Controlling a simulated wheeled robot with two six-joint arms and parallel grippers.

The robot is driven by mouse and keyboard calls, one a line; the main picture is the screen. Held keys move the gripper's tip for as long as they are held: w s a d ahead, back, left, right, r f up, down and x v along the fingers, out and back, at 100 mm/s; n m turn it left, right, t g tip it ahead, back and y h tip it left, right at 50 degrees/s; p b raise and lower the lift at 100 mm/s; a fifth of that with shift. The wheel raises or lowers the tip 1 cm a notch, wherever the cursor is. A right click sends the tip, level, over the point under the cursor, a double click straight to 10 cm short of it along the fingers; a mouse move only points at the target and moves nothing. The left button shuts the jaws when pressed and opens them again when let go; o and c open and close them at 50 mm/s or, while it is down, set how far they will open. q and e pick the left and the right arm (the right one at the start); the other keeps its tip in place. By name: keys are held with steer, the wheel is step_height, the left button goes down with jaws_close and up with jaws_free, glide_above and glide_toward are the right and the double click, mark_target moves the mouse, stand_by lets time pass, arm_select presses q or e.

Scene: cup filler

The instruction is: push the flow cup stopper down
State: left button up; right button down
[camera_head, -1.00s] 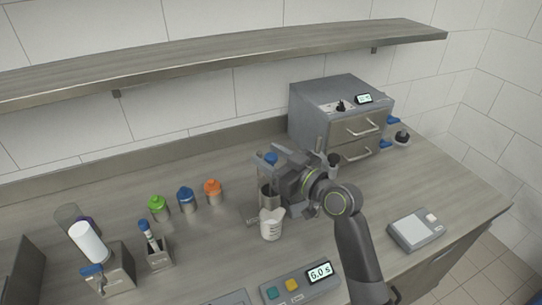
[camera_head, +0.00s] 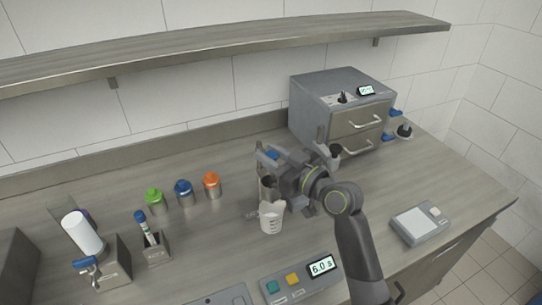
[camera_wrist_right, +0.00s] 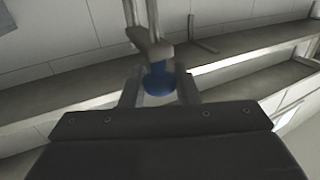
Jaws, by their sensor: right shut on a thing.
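The flow cup (camera_head: 264,192) is a grey metal cup on a stand at mid-counter in the head view. A white measuring beaker (camera_head: 271,221) stands just below and in front of it. My right gripper (camera_head: 270,156) is above the cup, shut on a blue-topped stopper (camera_head: 273,155). In the right wrist view the blue knob (camera_wrist_right: 158,79) sits between the two fingertips (camera_wrist_right: 158,86). The stopper's lower end is hidden, so I cannot tell how it sits in the cup. My left gripper is not in view.
Green, blue and orange capped jars (camera_head: 183,191) stand to the left. A grey drawer cabinet (camera_head: 340,110) stands behind right, and a scale (camera_head: 415,226) at right. A shelf (camera_head: 230,45) runs along the wall.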

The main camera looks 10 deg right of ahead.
steer(key=shift+f, duration=0.35)
steer(key=c, duration=1.5)
jaws_free()
steer(key=o, duration=0.3)
steer(key=shift+o, duration=0.2)
steer(key=shift+r, duration=0.1)
steer(key=shift+s, duration=0.1)
steer(key=b+v, duration=0.3)
steer(key=v, duration=1.4)
steer(key=shift+d, duration=0.15)
steer(key=shift+s, duration=0.1)
